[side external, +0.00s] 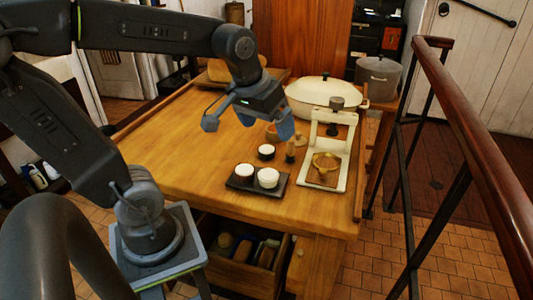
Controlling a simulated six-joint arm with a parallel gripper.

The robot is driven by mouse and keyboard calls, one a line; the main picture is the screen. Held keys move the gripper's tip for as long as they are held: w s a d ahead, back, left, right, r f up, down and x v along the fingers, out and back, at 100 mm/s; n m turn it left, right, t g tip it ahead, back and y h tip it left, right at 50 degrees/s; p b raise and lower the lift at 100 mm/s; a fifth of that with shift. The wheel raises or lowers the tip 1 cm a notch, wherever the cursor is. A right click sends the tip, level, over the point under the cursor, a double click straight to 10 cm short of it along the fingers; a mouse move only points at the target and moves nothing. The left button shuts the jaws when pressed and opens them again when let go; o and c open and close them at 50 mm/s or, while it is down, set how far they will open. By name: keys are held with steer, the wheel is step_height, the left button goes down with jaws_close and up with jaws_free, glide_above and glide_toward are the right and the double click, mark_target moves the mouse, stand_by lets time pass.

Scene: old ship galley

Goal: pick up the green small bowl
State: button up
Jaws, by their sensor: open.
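My gripper (247,124) is open and empty above the middle of the wooden table, its two blue fingers pointing down and well apart. I cannot make out a clearly green small bowl. A small dark bowl with white contents (266,152) stands on the table below and to the right of my gripper. Two similar white-topped cups or bowls, a left one (244,170) and a right one (268,178), sit on a dark tray (239,184). A brownish-gold bowl (326,162) rests on a cream scale-like stand (314,184). A small tan bowl (272,133) is partly hidden behind my right finger.
The wooden table (185,148) is clear at its left. A small dark upright item (290,152) stands near the bowls. A large cream lidded dish (325,97) and a grey pot (378,77) stand at the back right. A railing (470,130) runs along the right.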

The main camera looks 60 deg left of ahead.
steer(key=w+a+f+n+g, duration=0.25)
steer(key=w+a+n, duration=0.35)
steer(key=w+a, duration=0.3)
steer(key=n+g, duration=0.2)
steer(key=n, duration=0.4)
glide_above(267, 148)
step_height(267, 148, down, 8)
steer(key=shift+t+h, duration=0.25)
steer(key=shift+h, duration=0.05)
steer(key=f, duration=0.7)
steer(key=shift+s+d+f, duration=0.1)
steer(key=shift+s+d, duration=0.05)
steer(key=shift+d, duration=0.25)
steer(key=shift+a+f, duration=0.2)
steer(key=shift+f, duration=1.4)
steer(key=shift+a+f, duration=0.15)
steer(key=shift+f, duration=1.45)
steer(key=shift+c, duration=0.3)
steer(key=c, duration=1)
steer(key=shift+r, duration=0.1)
